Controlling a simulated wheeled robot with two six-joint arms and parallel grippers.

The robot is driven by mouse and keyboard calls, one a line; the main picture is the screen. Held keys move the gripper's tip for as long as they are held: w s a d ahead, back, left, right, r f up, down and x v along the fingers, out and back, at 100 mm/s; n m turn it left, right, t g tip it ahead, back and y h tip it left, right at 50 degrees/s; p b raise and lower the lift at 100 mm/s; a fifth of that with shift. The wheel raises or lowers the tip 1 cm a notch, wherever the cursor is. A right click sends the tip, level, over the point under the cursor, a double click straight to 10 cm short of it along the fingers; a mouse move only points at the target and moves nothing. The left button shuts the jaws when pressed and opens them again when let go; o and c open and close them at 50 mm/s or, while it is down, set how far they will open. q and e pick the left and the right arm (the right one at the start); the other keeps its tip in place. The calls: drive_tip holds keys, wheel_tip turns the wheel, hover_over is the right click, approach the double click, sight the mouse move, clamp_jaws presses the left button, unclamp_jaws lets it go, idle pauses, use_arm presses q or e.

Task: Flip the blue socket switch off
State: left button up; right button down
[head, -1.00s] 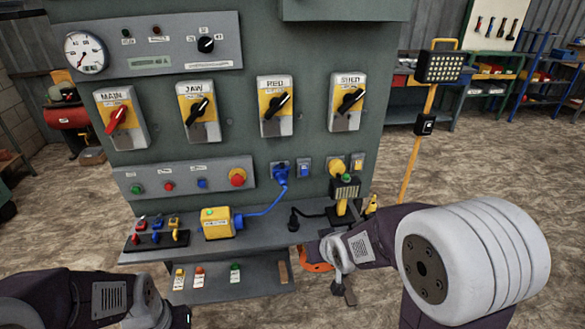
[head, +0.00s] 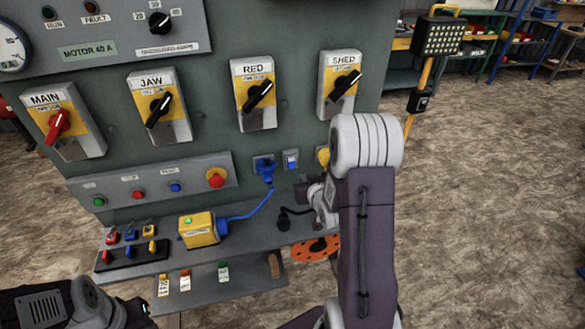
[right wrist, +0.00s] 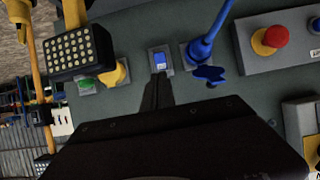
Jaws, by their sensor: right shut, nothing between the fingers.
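The blue socket switch (head: 291,159) is a small blue rocker in a pale frame on the grey-green cabinet. It is just right of the blue socket with its blue plug (head: 265,172). In the right wrist view the switch (right wrist: 161,60) is upper middle, straight beyond the fingertips. My right gripper (head: 302,188) is shut and empty, a little below the switch in the head view. Its dark fingers (right wrist: 158,84) point at the switch; I cannot tell whether they touch it. The rocker's position is too small to tell. Of my left arm only links show.
A yellow socket (right wrist: 117,73) and a lamp head (right wrist: 75,52) lie on the other side of the switch. The red mushroom button (head: 216,177) is left of the blue socket. A yellow box (head: 199,229) with a blue cable stands on the shelf below.

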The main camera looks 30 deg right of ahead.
drive_tip(key=p, duration=0.4)
approach(292, 166)
drive_tip(key=p+x, duration=0.1)
drive_tip(key=x, duration=0.4)
drive_tip(key=shift+w+f, duration=0.15)
drive_tip(key=shift+w, duration=0.05)
drive_tip(key=shift+w+d+f, duration=0.2)
drive_tip(key=shift+w+f, duration=0.15)
drive_tip(key=shift+w, duration=0.25)
